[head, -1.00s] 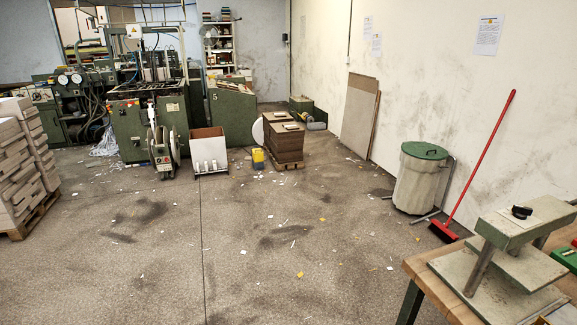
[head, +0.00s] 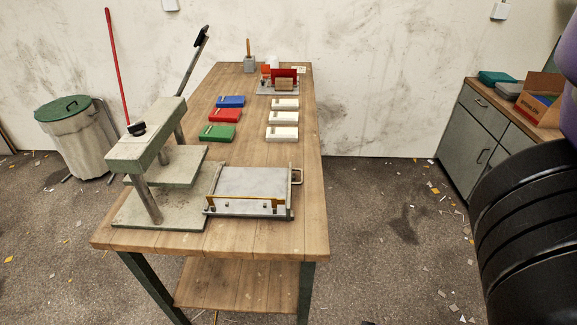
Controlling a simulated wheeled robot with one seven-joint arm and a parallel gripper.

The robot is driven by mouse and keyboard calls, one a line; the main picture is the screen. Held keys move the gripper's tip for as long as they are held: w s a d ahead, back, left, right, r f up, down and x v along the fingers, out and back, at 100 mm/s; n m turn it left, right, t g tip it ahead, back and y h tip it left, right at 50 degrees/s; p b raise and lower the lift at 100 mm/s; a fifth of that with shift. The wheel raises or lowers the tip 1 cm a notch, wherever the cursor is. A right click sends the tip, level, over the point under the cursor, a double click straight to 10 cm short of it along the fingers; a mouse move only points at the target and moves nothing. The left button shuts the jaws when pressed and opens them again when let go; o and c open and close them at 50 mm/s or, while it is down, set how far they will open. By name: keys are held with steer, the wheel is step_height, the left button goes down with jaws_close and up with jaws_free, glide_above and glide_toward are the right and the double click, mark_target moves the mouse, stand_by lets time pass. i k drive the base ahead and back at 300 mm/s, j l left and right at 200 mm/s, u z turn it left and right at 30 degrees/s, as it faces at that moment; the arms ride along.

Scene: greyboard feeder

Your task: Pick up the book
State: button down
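Several book-like blocks lie flat in two columns on the wooden workbench (head: 300,226). The left column holds a blue one (head: 230,101), a red one (head: 224,115) and a green one (head: 217,132). The right column holds three white ones, at the back (head: 285,104), in the middle (head: 283,118) and at the front (head: 282,133). I cannot tell which one is the book meant. A small fixture (head: 277,88) with a red upright piece stands at the bench's far end. My gripper is not in view.
A press with a long lever (head: 147,150) and a metal plate jig (head: 250,185) take up the bench's near half. A grey cabinet (head: 487,130) with an open cardboard box (head: 535,97) stands right. A bin (head: 75,140) and red broom (head: 115,65) are left.

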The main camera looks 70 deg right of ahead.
mark_target(221, 114)
steer(key=k+l+z, duration=0.1)
steer(key=z, duration=0.35)
steer(key=l+z, duration=0.3)
steer(key=z, duration=0.15)
steer(key=k+l, duration=0.05)
